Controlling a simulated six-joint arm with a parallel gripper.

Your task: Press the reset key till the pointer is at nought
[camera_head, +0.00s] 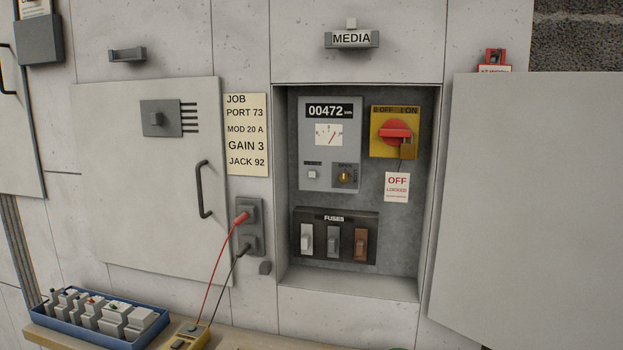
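A grey meter unit (316,185) is mounted in the upper left of an open wall recess. Its counter (330,111) reads 00472. Below that is a white dial (320,131) with a thin red pointer (333,139) that slants up to the right, away from the left end of the scale; the scale figures are too small to read. A small pale square key (311,173) sits at the unit's lower left, its label too small to read. My gripper is not in view.
A yellow switch with red handle (395,132) and padlock (407,149) is right of the unit, above an OFF tag (397,187). A fuse block (335,216) is below. Open door (530,200) stands right. Red and black leads run from sockets (249,228) to a yellow meter (187,336).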

